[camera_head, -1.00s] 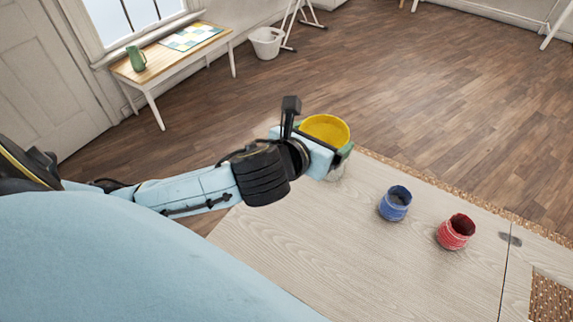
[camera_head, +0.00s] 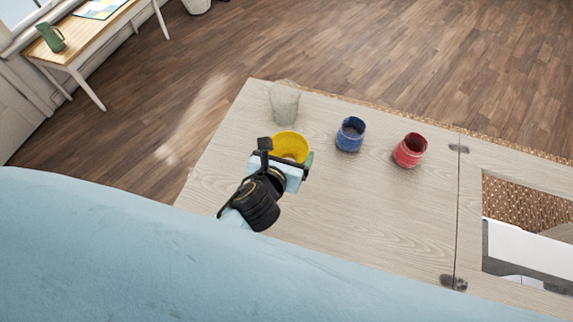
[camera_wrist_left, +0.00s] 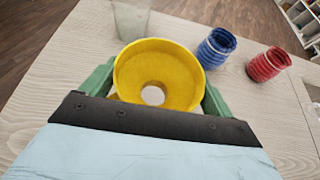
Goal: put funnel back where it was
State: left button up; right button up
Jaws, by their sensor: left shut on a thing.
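The yellow funnel (camera_head: 291,145) is held by my left gripper (camera_head: 297,162) over the left part of the wooden cabinet top. In the left wrist view the funnel (camera_wrist_left: 160,75) sits between the two green fingers, its wide mouth facing the camera and the hole at its bottom showing. The left gripper is shut on it. Whether the funnel's lower end touches the top is hidden. A pale, translucent cup (camera_head: 284,103) stands just behind the funnel, apart from it; it also shows in the left wrist view (camera_wrist_left: 130,20). My right gripper is not in view.
A blue jar (camera_head: 350,134) and a red jar (camera_head: 410,150) stand to the right on the cabinet top (camera_head: 370,215). Further right is an opening with a white machine part (camera_head: 530,250). The front middle of the top is clear. A side table with a green pitcher (camera_head: 50,37) stands far left.

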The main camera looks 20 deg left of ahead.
pick_arm(q)
notch_tip(320, 180, down, 4)
jog(key=shift+f+b, duration=0.2)
jog(key=shift+b, duration=0.65)
jog(key=shift+r, duration=0.1)
jog(key=o, duration=0.7)
jog(key=shift+o, duration=0.2)
jog(key=shift+s+r, duration=0.1)
jog(key=p+v, duration=0.2)
jog(key=v, duration=0.9)
jog(key=shift+s+r, duration=0.2)
jog(key=shift+s, duration=0.1)
